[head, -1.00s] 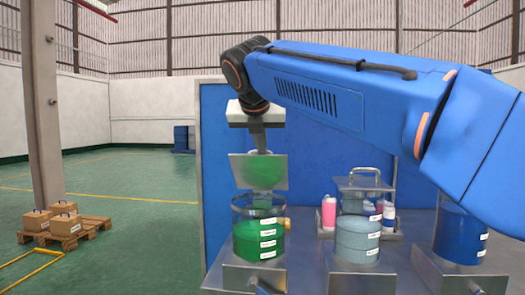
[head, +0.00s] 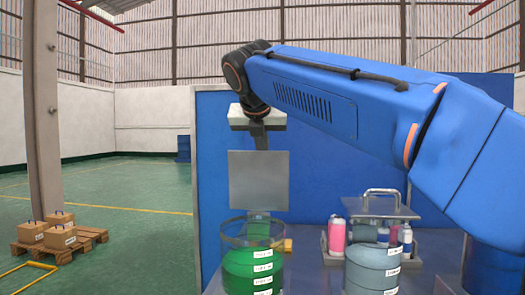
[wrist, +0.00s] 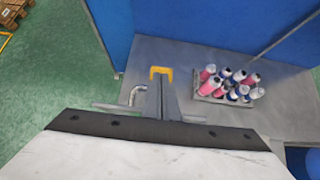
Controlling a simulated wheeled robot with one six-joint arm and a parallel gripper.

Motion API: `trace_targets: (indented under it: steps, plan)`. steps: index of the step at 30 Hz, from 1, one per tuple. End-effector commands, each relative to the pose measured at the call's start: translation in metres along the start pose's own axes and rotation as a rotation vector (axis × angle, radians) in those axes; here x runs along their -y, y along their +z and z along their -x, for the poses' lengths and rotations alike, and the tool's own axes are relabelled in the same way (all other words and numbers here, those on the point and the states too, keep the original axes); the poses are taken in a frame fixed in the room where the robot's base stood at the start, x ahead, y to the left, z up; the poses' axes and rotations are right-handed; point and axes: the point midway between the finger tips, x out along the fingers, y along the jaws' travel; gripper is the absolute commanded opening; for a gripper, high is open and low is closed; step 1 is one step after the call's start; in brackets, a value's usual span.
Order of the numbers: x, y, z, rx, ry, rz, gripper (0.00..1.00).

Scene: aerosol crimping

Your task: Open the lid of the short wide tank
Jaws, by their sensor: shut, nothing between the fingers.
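The wide, clear-walled tank with green contents (head: 252,270) stands at the left of the bench in the head view. Its square metal lid (head: 258,181) stands nearly upright above the rear of the rim, so the tank is open. My gripper (head: 259,138) is just above and behind the lid, fingers pointing down; the lid hides the fingertips. In the wrist view my gripper (wrist: 162,102) is shut and empty, close by the lid, seen edge-on, and its bent handle (wrist: 136,95). I cannot tell whether they touch.
A grey-blue tank (head: 372,272) with a flat, handled lid (head: 380,208) above it stands to the right. A tray of pink, white and blue bottles (wrist: 228,85) is behind. A blue panel (head: 320,150) backs the bench. A yellow part (wrist: 161,72) lies beyond my fingers.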

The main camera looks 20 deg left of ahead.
Motion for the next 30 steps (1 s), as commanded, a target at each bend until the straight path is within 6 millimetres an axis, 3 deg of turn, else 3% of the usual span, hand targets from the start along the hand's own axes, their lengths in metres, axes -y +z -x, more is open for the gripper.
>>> trace_targets:
  steps: [12, 30]
  plan:
    - [0.000, 0.009, -0.017, -0.001, 0.000, -0.001, 0.00]
    - [0.002, 0.009, -0.014, 0.000, 0.000, -0.001, 0.00]
